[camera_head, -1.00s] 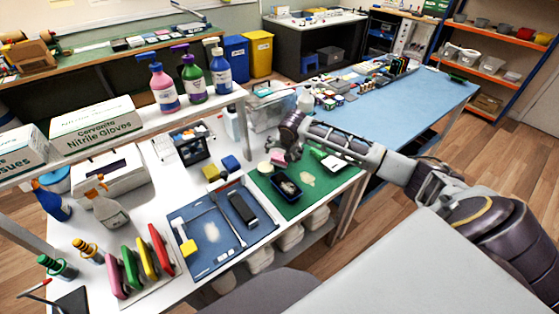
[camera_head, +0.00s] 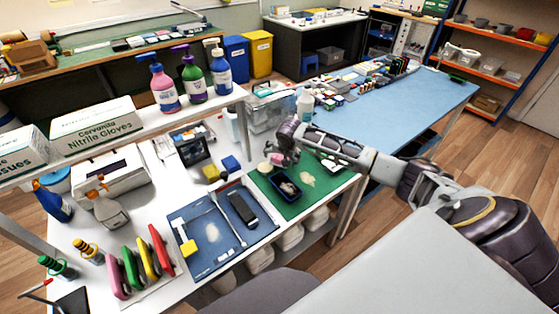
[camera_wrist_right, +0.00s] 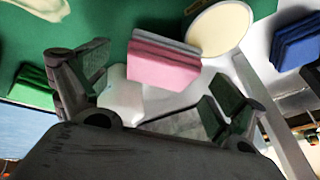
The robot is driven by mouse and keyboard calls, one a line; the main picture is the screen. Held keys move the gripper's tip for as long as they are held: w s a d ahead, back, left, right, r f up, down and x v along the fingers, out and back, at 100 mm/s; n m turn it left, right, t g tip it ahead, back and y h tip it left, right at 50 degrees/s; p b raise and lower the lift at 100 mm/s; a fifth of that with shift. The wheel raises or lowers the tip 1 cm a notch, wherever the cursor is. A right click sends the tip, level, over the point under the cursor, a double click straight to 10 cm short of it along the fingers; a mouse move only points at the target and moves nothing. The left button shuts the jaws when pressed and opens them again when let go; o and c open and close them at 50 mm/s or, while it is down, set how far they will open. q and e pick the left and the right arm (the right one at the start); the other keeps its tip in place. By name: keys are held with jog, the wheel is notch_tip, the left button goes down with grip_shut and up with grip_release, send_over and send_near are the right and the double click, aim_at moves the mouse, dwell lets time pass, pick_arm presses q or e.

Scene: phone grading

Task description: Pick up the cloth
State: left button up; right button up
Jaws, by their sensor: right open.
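A pink folded cloth (camera_wrist_right: 163,62), looking like a stacked block, lies between and beyond the two fingers of my right gripper (camera_wrist_right: 152,92) in the wrist view. In the head view the cloth (camera_head: 277,159) is a small pink patch at the back edge of the green mat (camera_head: 290,208), mostly hidden by the gripper. My right gripper (camera_head: 284,150) is open, just over the cloth, with a finger on each side and no clear contact. My left gripper is not in view.
A cream round disc (camera_wrist_right: 219,28) is beside the cloth, and a blue stack (camera_wrist_right: 297,40) is farther right. A dark blue tray (camera_head: 287,199) stands on the green mat. A phone (camera_head: 242,209) lies on the blue mat (camera_head: 200,265). Bottles (camera_head: 196,80) stand on the shelf.

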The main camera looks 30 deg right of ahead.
jog(key=shift+x, duration=1.05)
jog(key=c, duration=0.9)
